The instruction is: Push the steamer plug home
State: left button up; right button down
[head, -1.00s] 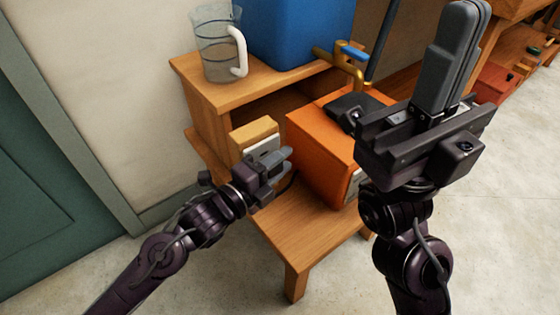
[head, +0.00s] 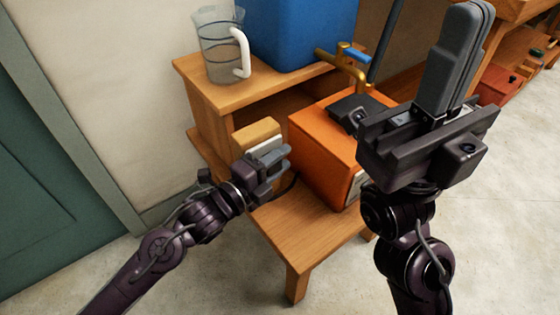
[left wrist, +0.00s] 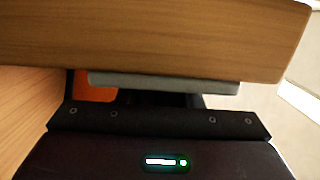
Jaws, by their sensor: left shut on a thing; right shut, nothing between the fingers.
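A wooden block (head: 255,133) with a pale socket plate (head: 266,148) on its face stands on the bench. In the left wrist view, the block (left wrist: 150,35) and the plate's edge (left wrist: 165,84) are just ahead of my fingers. My left gripper (head: 282,160) is at the plate, shut on what seems to be the steamer plug, which the fingers hide. I cannot tell how deep the plug sits. A dark cord (head: 288,187) runs between the gripper and the orange steamer box (head: 320,150). My right gripper (head: 458,55) is raised, shut and empty, fingers upward.
A clear jug (head: 217,50) and a blue tank (head: 295,30) stand on the upper shelf (head: 195,72). A brass tap (head: 345,62) with a blue lever is above the orange box. The lower bench (head: 300,235) is clear in front.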

pick_arm(q)
jog(key=shift+w+a, duration=0.1)
jog(key=shift+w, duration=0.05)
jog(key=o, duration=1)
